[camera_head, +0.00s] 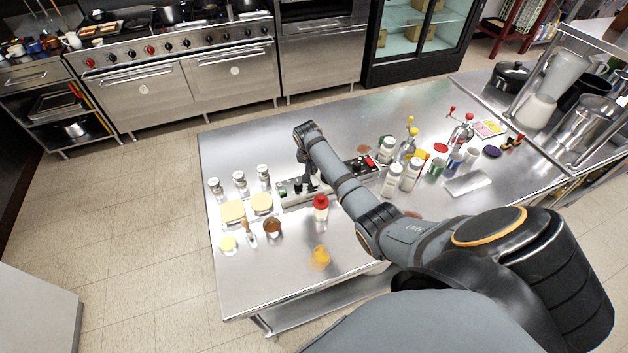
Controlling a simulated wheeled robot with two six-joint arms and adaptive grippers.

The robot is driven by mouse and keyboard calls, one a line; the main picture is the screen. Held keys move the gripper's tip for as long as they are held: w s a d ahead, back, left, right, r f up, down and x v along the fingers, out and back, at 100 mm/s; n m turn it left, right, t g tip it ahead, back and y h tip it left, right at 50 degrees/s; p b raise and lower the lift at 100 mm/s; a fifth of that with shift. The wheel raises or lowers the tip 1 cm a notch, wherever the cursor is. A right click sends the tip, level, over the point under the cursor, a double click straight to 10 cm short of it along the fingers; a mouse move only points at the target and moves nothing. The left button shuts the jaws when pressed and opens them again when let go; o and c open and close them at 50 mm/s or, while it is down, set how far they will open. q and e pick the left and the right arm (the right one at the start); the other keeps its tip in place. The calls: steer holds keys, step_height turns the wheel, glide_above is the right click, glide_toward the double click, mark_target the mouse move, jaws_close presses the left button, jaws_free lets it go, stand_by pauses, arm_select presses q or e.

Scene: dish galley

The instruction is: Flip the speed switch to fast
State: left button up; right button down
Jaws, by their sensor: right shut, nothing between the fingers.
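A grey control panel (292,198) lies on the steel table. It carries a green button at its left end, dark switch parts near the middle and a red button (369,162) at its right end. My right arm reaches across the table from the lower right and covers the panel's middle. My right gripper (312,187) points down at the panel, just right of the green button, and is shut with nothing in it. The speed switch and its setting are too small and too covered to tell. My left gripper is not in view.
The table's near left part (265,285) is clear.

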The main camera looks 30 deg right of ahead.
mark_target(312, 176)
steer(key=shift+f+b, duration=0.4)
steer(key=shift+f, duration=0.3)
steer(key=shift+r, duration=0.1)
step_height(312, 176, up, 5)
steer(key=p, duration=0.5)
steer(key=shift+r, duration=0.95)
